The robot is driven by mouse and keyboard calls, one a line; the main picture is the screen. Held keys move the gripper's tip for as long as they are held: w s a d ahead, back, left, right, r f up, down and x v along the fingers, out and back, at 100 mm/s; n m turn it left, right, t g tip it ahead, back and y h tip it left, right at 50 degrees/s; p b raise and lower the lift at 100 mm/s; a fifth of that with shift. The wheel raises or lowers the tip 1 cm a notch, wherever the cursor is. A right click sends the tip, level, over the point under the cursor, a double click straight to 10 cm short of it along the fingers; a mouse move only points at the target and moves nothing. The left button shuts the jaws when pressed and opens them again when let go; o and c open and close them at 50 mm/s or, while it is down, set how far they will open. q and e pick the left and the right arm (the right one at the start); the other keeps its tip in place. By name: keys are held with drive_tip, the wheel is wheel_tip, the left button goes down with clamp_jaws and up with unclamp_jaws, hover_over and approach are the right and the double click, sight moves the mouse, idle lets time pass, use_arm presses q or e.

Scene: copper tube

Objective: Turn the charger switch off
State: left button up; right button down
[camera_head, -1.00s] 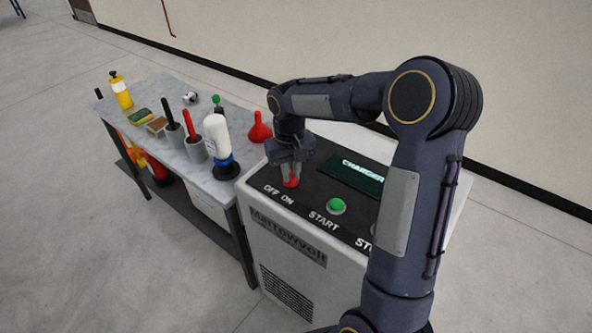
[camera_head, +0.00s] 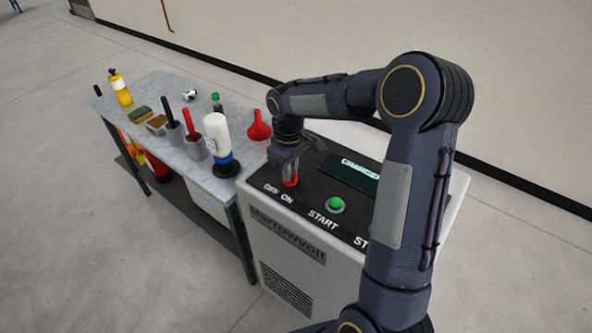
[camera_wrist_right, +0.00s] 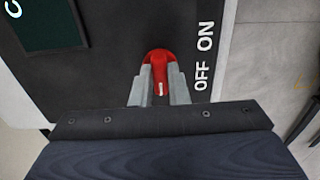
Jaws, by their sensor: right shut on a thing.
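The charger (camera_head: 370,247) is a white cabinet with a black sloped top panel. Its red switch knob (camera_head: 290,181) sits at the panel's left part, behind the OFF and ON labels. In the wrist view the red knob (camera_wrist_right: 159,58) has a white mark, which points to the bottom of the picture, toward the OFF side. My right gripper (camera_head: 289,174) comes down from above and is shut on the knob; its two grey fingers (camera_wrist_right: 160,78) lie on either side of it. The fingers partly hide the knob. My left gripper is not in view.
A green START button (camera_head: 336,204) and a dark display (camera_head: 348,174) are right of the knob. My right forearm hides the panel's right part. A workbench (camera_head: 196,180) on the left carries a white bottle (camera_head: 217,136), a red funnel (camera_head: 258,126) and several other items.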

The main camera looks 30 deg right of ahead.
drive_tip(key=shift+a+r, duration=0.1)
drive_tip(key=shift+a, duration=0.05)
drive_tip(key=c, duration=1.4)
unclamp_jaws()
drive_tip(key=shift+a, duration=0.1)
wheel_tip(320, 180, up, 7)
drive_tip(key=shift+s, duration=0.15)
drive_tip(key=shift+a+r, duration=0.1)
drive_tip(key=shift+r, duration=0.3)
drive_tip(key=shift+s, duration=0.15)
